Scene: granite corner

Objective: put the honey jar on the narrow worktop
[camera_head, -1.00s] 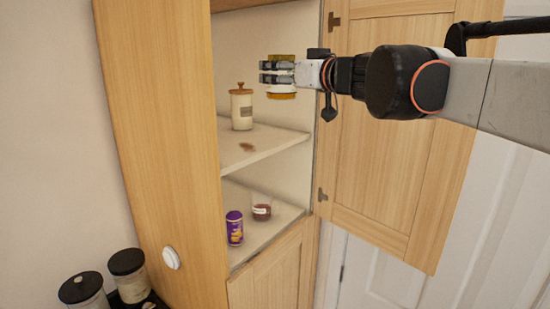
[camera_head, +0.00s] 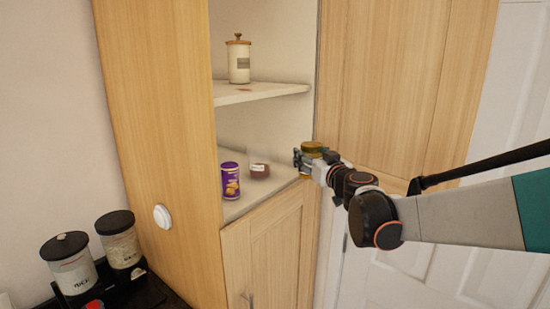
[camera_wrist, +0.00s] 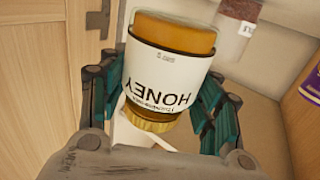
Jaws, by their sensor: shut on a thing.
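The honey jar (camera_wrist: 168,72) has a white label reading HONEY, amber contents and a gold lid. In the wrist view it sits between both fingers of my gripper (camera_wrist: 155,108), which is shut on it. The label appears upside down there. In the head view the jar (camera_head: 313,147) shows only in part at my gripper (camera_head: 312,162), just outside the front right edge of the lower cupboard shelf. No surface that I can identify as the narrow worktop is clear in these views.
A wooden-lidded canister (camera_head: 239,60) stands on the upper shelf (camera_head: 270,92). An open cupboard door (camera_head: 390,90) is at right. Two black-lidded canisters (camera_head: 72,268) stand lower left.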

